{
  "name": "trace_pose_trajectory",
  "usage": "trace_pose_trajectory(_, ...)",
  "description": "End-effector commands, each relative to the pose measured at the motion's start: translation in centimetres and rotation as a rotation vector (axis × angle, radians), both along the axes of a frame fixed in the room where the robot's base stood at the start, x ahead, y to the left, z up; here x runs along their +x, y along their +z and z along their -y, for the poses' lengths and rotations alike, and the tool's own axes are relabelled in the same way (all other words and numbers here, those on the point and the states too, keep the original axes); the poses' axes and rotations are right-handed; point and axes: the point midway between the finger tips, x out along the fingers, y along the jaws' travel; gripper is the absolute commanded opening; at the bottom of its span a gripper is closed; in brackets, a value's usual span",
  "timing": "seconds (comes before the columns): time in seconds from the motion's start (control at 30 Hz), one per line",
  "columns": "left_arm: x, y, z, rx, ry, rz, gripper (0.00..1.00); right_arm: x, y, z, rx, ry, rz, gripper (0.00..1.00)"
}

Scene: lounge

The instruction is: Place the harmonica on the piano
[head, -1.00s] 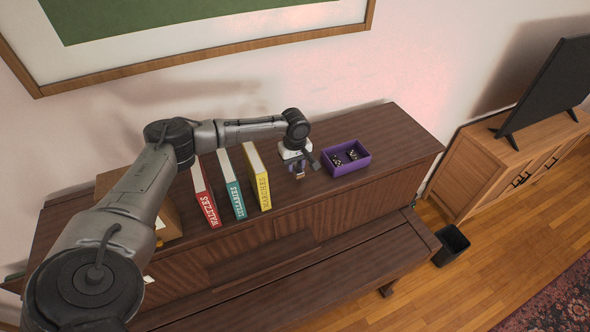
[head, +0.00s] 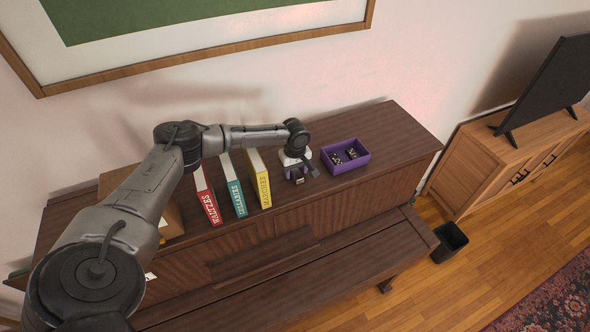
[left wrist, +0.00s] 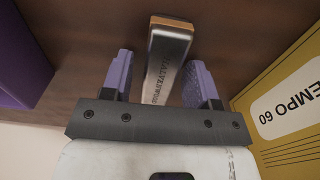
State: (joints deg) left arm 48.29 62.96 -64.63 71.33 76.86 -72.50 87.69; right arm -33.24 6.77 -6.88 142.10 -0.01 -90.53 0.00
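The harmonica (left wrist: 168,58), silver with an orange-brown end and lettering on its side, shows between my left fingers in the left wrist view. It appears to be at the dark wooden top of the piano (head: 390,133). My left gripper (left wrist: 162,85) has purple pads on both sides of the harmonica, with a visible gap at each side, so it is open. In the head view my left gripper (head: 298,178) is low over the piano top, between the yellow book and the purple tray, and mostly hides the harmonica. My right gripper is not in view.
A purple tray (head: 366,160) with small dark items stands just right of the gripper. Yellow (head: 262,183), teal (head: 237,200) and red (head: 209,205) books stand to its left. A cardboard box (head: 170,218) is farther left. The piano top's right end is clear.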

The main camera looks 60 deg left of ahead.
Motion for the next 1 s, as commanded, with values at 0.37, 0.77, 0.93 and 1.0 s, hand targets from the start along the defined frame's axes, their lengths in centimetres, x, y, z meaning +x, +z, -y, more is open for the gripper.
trace_pose_trajectory(0.37, 0.1, 0.7, 0.0, 0.001, 0.0, 0.003, 0.57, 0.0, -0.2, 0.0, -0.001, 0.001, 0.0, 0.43)
trace_pose_trajectory(0.77, 0.1, 7.4, 0.0, 0.001, 0.0, 0.003, 0.57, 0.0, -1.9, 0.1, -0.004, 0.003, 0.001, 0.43)
trace_pose_trajectory(0.93, 0.1, 10.0, 0.0, 0.001, 0.001, 0.003, 0.57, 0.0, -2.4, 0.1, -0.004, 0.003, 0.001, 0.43)
trace_pose_trajectory(1.0, 0.1, 10.8, 0.0, 0.0, 0.0, 0.002, 0.57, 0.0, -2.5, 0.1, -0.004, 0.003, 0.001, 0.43)
